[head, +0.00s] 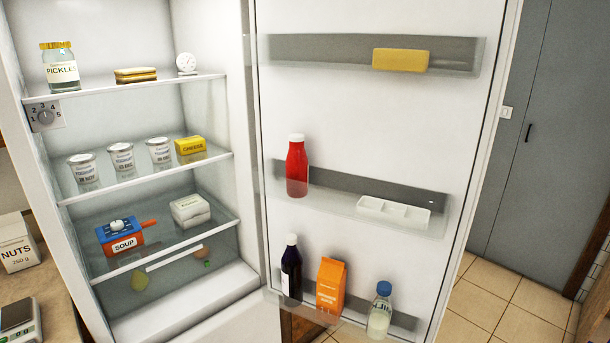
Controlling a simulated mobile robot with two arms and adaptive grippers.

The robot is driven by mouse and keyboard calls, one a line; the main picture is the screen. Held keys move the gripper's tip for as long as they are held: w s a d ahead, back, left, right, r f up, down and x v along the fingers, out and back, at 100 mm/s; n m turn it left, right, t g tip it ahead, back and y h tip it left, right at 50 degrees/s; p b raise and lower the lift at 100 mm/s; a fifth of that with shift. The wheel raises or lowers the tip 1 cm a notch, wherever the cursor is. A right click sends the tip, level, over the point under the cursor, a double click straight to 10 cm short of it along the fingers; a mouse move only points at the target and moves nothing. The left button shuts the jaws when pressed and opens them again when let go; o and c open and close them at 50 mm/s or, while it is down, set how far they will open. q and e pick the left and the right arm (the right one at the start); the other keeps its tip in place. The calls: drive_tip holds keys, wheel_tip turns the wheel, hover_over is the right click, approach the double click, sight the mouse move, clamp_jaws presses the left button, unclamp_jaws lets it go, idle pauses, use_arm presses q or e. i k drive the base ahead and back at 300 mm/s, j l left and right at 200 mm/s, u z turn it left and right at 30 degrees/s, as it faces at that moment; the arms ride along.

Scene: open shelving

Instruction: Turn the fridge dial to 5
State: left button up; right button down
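The fridge dial (45,117) is a round grey knob on a small light plate at the left inner wall of the open fridge, just below the top shelf. The numbers 1 to 5 are printed in an arc around it, with 1 at the left and 5 at the right. The knob's pointer is too small to read surely. Neither of my grippers shows in the head view.
The fridge door (375,140) stands wide open to the right, with bottles and cartons in its racks. A pickle jar (60,68) stands on the top shelf above the dial. Yogurt cups (83,169) stand on the shelf below. A counter with a nuts box (17,245) is at left.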

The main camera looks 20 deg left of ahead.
sight(46, 116)
drive_tip(key=k+l+u, duration=0.1)
drive_tip(key=u, duration=0.9)
